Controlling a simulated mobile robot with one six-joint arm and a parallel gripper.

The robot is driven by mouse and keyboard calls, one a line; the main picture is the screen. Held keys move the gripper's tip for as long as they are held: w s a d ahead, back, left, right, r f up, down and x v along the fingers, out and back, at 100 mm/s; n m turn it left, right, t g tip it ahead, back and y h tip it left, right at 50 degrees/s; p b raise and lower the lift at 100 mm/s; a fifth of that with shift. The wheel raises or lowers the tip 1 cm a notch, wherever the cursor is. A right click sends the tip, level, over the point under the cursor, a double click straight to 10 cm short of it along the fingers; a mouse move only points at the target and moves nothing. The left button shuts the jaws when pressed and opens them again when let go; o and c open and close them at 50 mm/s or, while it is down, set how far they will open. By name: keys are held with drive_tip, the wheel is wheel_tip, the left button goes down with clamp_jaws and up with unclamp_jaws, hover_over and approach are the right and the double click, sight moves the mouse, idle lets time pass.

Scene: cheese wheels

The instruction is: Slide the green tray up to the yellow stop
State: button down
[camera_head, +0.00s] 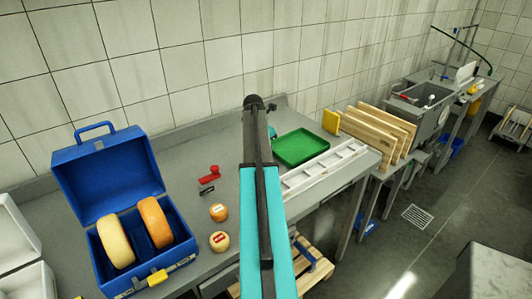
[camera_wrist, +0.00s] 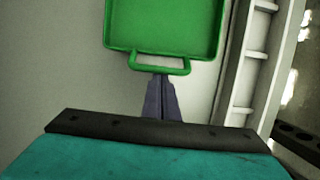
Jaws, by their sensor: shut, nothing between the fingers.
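The green tray (camera_head: 301,147) lies flat on the grey worktop, right of my arm in the head view. In the wrist view the tray (camera_wrist: 165,25) fills the top middle, with its handle loop (camera_wrist: 160,70) towards me. My gripper (camera_wrist: 161,78) is shut and empty, its fingertips right at the handle bar; I cannot tell whether they touch it. The head view shows little of the gripper, beside the tray's left end. The yellow stop (camera_head: 330,121) stands upright beyond the tray's far right corner, with a small gap seen between them.
A white slatted rack (camera_head: 325,167) runs along the tray's front side. Wooden boards (camera_head: 375,130) stand upright right of the stop. A blue case (camera_head: 110,175) with cheese wheels, two small cheeses (camera_head: 218,212) and a red item (camera_head: 210,174) lie to the left.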

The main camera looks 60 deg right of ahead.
hover_over(284, 156)
drive_tip(key=shift+w+a, duration=0.1)
drive_tip(key=shift+w, duration=0.2)
drive_tip(key=shift+s+d, duration=0.3)
drive_tip(key=shift+d, duration=0.1)
drive_tip(key=shift+a, duration=0.1)
drive_tip(key=shift+w+a+p, duration=0.2)
drive_tip(key=shift+a+p, duration=0.15)
drive_tip(key=shift+a, duration=0.2)
drive_tip(key=a, duration=0.1)
drive_tip(key=w+a, duration=0.1)
drive_tip(key=a, duration=0.1)
drive_tip(key=shift+p, duration=0.4)
drive_tip(key=b+v, duration=0.3)
drive_tip(key=v, duration=0.7)
drive_tip(key=shift+d, duration=0.25)
